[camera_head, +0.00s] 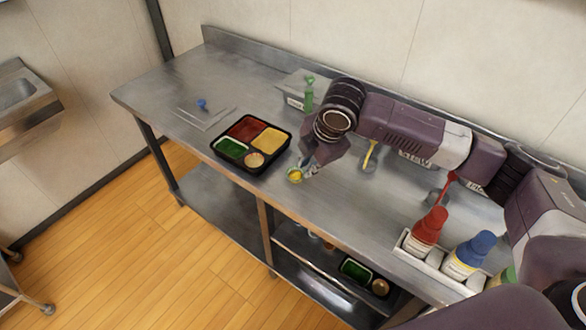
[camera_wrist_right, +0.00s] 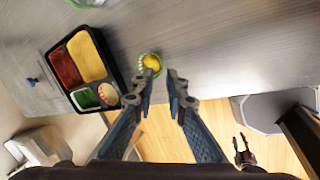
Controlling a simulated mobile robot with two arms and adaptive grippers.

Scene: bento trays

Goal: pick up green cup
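The green cup (camera_head: 295,175) is small, with a green rim and yellow contents. It stands on the steel table near the front edge, just right of the black tray. In the right wrist view the cup (camera_wrist_right: 150,62) is just beyond the tip of the left-hand finger. My right gripper (camera_head: 309,170) is low over the table beside the cup. In the right wrist view its fingers (camera_wrist_right: 163,82) are apart with nothing between them. My left gripper (camera_wrist_right: 242,148) shows small in the right wrist view, prongs apart and empty, over the floor; it is outside the head view.
The black bento tray (camera_head: 282,150) with red, yellow and green fillings lies left of the cup. A bottle rack (camera_head: 405,244) holds red and blue bottles at the right. A blue item (camera_head: 202,104) lies at the far left.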

